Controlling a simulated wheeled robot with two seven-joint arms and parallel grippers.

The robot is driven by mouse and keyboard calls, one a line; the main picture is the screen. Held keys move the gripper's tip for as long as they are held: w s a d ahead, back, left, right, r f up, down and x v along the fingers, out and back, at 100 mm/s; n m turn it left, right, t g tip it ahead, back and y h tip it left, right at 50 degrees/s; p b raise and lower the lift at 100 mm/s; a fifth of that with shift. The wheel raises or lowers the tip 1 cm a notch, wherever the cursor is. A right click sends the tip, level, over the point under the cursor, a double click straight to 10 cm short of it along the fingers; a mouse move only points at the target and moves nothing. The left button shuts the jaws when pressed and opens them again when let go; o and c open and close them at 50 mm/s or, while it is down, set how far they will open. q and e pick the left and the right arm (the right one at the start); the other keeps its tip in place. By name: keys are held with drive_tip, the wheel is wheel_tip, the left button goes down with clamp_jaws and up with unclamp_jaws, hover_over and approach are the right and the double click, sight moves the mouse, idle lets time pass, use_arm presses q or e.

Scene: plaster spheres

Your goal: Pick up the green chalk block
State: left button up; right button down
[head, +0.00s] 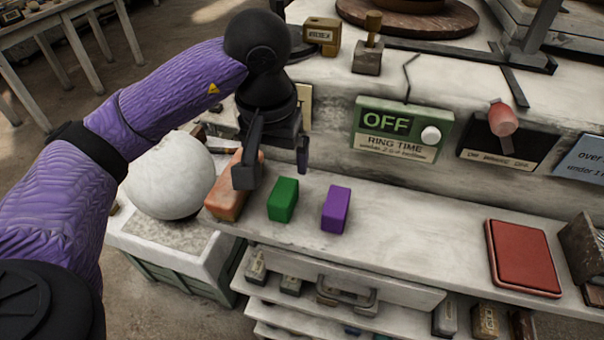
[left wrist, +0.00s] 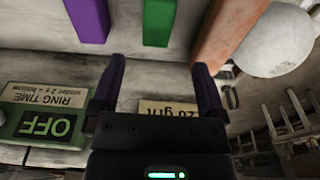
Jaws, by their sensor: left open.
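The green chalk block (head: 283,200) stands on the pale shelf, between an orange-brown block on its left and a purple block on its right. My left gripper (head: 274,172) is open and empty, above and behind the green block in the head view. In the left wrist view the green block (left wrist: 158,22) lies beyond the two spread fingers (left wrist: 163,78), roughly in line with the gap between them. It is apart from both fingers. My right gripper is in neither view.
The orange-brown block (head: 228,190) stands close to the left finger, near a white plaster sphere (head: 170,175). The purple block (head: 336,210) is to the right. A green OFF sign (head: 385,140) hangs behind. A red book-like object (head: 522,257) lies far right; the shelf between is clear.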

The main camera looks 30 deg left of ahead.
sight(283, 191)
use_arm(q)
wheel_tip(283, 191, down, 5)
drive_tip(key=shift+s+r+b, duration=0.1)
drive_tip(key=shift+b, duration=0.55)
drive_tip(key=f, duration=0.2)
drive_tip(key=w+f+b, duration=0.1)
drive_tip(key=f, duration=0.1)
drive_tip(key=shift+f, duration=0.3)
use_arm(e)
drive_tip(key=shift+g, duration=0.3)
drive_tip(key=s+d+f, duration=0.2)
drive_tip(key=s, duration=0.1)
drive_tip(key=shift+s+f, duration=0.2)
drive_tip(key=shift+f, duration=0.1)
use_arm(q)
drive_tip(key=shift+d, duration=0.1)
drive_tip(key=c, duration=1)
drive_tip(key=shift+r, duration=0.1)
clamp_jaws()
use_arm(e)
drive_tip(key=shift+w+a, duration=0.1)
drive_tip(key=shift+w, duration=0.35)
